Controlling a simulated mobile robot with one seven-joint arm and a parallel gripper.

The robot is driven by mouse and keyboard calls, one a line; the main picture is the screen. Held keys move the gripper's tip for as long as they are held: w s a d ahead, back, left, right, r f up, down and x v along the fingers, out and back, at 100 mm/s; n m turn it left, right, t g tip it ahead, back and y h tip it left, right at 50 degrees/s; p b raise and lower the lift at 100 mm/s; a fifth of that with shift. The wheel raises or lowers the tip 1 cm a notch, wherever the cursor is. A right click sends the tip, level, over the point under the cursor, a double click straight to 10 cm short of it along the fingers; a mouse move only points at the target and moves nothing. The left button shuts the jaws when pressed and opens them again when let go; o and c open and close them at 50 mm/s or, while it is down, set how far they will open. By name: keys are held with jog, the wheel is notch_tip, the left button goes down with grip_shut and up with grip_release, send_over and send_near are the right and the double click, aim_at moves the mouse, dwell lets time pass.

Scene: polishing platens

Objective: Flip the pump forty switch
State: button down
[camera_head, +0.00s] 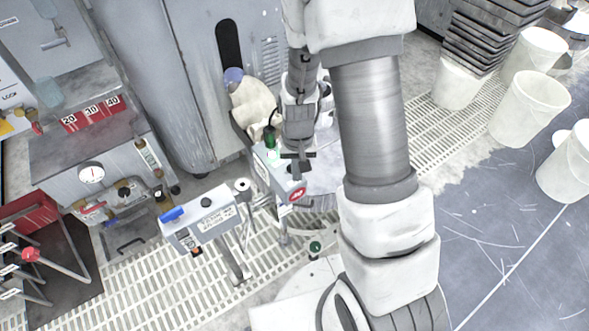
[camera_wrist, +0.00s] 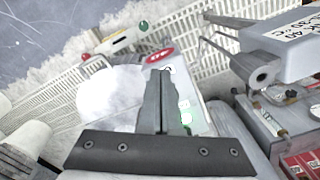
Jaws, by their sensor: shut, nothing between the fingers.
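My gripper (camera_head: 302,172) points down with its fingers together and nothing between them. It is above a light grey control box (camera_head: 265,176) with a green-lit spot and a round red label (camera_head: 298,194). In the wrist view the dark fingers (camera_wrist: 162,78) cover part of this box; its red label (camera_wrist: 160,55) shows just beyond the tips. I cannot tell whether the fingers touch the box. A red panel (camera_head: 92,114) with white labels 20, 30 and 40 is at the upper left, apart from my gripper. I cannot make out the pump forty switch itself.
A grey box with a blue handle (camera_head: 203,216) stands left of my gripper. A gauge (camera_head: 91,173) and piping are farther left. A red knob (camera_head: 30,254) is at the lower left. White buckets (camera_head: 530,104) and stacked dark trays (camera_head: 490,35) are at the right.

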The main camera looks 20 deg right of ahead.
jog(key=shift+f+b, duration=0.5)
jog(key=shift+f, duration=0.15)
notch_tip(320, 180, up, 7)
jog(key=p, duration=0.6)
dwell(0.4)
dwell(0.4)
notch_tip(320, 180, up, 18)
jog(key=s+n+t, duration=0.1)
jog(key=s+t, duration=0.2)
jog(key=s+r+n+t, duration=0.1)
jog(key=s+r+t, duration=0.2)
jog(key=s+r, duration=0.8)
notch_tip(320, 180, up, 18)
jog(key=p, duration=1.7)
jog(key=shift+f, duration=0.2)
